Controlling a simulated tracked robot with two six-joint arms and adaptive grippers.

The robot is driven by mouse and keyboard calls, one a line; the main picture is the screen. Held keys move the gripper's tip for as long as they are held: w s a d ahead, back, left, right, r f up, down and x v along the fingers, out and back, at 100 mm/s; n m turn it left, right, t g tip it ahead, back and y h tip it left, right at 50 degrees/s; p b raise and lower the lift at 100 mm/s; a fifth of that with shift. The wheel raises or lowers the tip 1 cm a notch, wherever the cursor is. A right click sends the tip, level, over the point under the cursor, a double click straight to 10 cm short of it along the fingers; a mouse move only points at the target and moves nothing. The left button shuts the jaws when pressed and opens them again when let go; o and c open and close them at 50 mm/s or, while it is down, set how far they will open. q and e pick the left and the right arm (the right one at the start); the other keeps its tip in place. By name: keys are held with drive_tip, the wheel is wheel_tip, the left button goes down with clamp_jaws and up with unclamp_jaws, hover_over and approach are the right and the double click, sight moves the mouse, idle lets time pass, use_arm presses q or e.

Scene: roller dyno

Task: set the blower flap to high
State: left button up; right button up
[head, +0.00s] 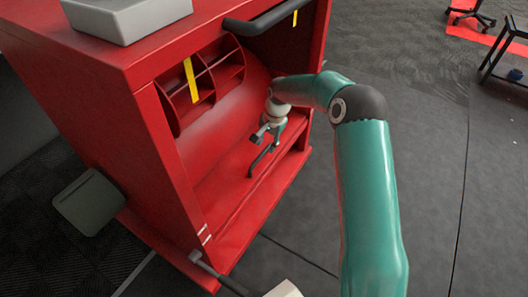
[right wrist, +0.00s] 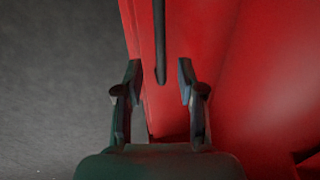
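The red blower cabinet (head: 150,130) fills the left and middle of the head view. A dark slim bar (head: 262,161) slants across the red inside, just below my right gripper (head: 264,138). In the right wrist view a dark rod (right wrist: 160,45) runs down from the top edge, its rounded end between and beyond the fingertips of my right gripper (right wrist: 157,92). The fingers are apart, and no contact with the rod shows. A grey-ended dark lever (head: 222,278) sits at the cabinet's lower front corner, by two white marks (head: 203,235). I cannot tell which part sets the flap. My left gripper is not in view.
A grey box (head: 125,18) stands on the cabinet top. The slatted wheel (head: 205,80) and a dark handle bar (head: 265,18) each have a yellow strip nearby. A grey-green panel (head: 90,203) stands out at left. Open floor (head: 440,160) lies at right.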

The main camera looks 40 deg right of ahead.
sight(264, 152)
drive_tip(key=shift+w+a+f+b, duration=0.1)
drive_tip(key=shift+w+f+b, duration=0.15)
drive_tip(key=shift+f, duration=0.75)
drive_tip(key=shift+w+a+f+b, duration=0.1)
drive_tip(key=shift+f+b, duration=0.15)
drive_tip(key=shift+f, duration=0.7)
drive_tip(key=shift+c, duration=0.2)
clamp_jaws()
